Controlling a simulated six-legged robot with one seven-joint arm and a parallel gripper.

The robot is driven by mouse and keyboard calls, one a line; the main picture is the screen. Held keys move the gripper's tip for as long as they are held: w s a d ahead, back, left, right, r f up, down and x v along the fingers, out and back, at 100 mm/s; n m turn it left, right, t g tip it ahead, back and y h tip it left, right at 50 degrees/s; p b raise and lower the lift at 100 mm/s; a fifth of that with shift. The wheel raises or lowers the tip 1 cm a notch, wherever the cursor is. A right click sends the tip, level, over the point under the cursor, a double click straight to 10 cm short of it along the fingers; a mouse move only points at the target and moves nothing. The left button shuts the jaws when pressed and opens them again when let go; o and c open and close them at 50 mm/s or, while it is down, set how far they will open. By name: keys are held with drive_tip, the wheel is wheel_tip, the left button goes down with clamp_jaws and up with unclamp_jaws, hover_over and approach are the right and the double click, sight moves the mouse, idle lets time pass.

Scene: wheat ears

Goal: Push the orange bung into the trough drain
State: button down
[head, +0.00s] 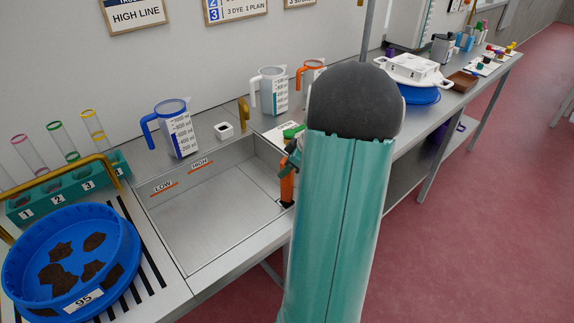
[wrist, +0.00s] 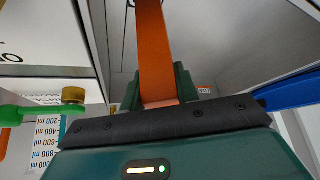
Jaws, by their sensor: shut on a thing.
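The orange bung (head: 287,186) is at the right side of the steel trough (head: 205,225), partly hidden by my arm in the head view. Its lower end looks dark and sits close to the trough's right end; I cannot tell whether it touches the floor. My gripper (head: 290,160) is shut on the bung's upper part, largely behind my teal arm link. In the wrist view the orange bung (wrist: 155,50) runs up from between the dark green fingers of my gripper (wrist: 158,92). The drain is not clearly visible in either view.
A blue sieve (head: 128,245) and a test-tube rack (head: 75,190) stand left of the trough. A blue-handled jug (head: 177,130), a white jug (head: 272,90) and a brass spout (head: 244,114) stand behind it. The trough's left and middle floor is clear.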

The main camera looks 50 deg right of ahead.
drive_tip(key=shift+f, duration=0.9)
drive_tip(key=c, duration=1)
unclamp_jaws()
drive_tip(key=shift+f, duration=0.1)
drive_tip(key=shift+o, duration=0.2)
drive_tip(key=v, duration=1.4)
drive_tip(key=shift+w, duration=0.15)
